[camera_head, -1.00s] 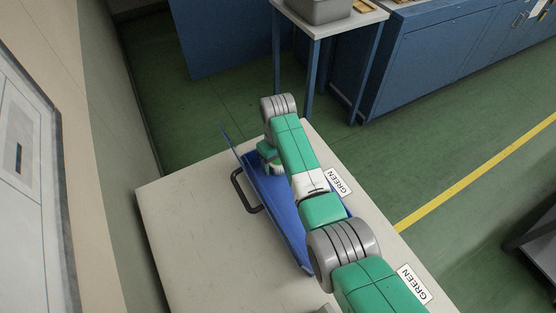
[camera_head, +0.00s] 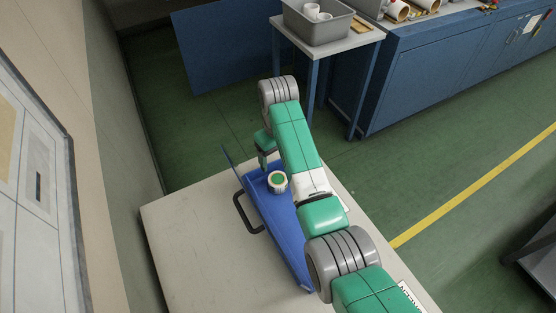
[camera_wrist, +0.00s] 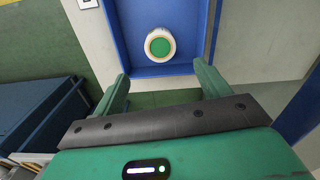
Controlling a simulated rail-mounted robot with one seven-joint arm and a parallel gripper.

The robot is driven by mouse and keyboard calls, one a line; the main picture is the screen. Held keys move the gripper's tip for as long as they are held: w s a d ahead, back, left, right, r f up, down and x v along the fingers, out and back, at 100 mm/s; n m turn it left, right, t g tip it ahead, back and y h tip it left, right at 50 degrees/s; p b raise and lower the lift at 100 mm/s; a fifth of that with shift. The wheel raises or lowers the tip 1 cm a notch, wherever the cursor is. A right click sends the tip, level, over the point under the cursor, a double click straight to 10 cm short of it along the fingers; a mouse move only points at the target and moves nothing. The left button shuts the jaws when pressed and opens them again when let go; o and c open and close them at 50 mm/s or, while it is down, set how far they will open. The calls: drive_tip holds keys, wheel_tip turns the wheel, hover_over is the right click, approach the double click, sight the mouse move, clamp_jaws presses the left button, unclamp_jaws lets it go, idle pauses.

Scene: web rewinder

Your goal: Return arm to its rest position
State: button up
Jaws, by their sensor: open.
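My green arm reaches out over the pale table, with my gripper (camera_head: 263,161) above the far end of the blue tray (camera_head: 281,222). In the wrist view my gripper (camera_wrist: 161,74) shows two green fingers spread apart with nothing between them. A short white roll with a green centre (camera_head: 278,182) stands in the tray, apart from the fingers. It also shows in the wrist view, as a white ring around a green disc (camera_wrist: 159,45), beyond the fingertips.
The tray has a dark handle (camera_head: 240,212) and lies on the pale table (camera_head: 190,240). A side table with a grey bin (camera_head: 318,24) stands at the back, beside blue cabinets (camera_head: 430,75). A wall with a panel is on the left.

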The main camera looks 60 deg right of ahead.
sight(278, 179)
wheel_tip(278, 179, down, 13)
drive_tip(key=b, duration=0.4)
drive_tip(key=shift+r, duration=0.15)
wheel_tip(278, 179, up, 2)
drive_tip(key=shift+r+p, duration=0.25)
drive_tip(key=shift+p, duration=0.85)
drive_tip(key=shift+r+p, duration=0.55)
drive_tip(key=shift+f, duration=0.15)
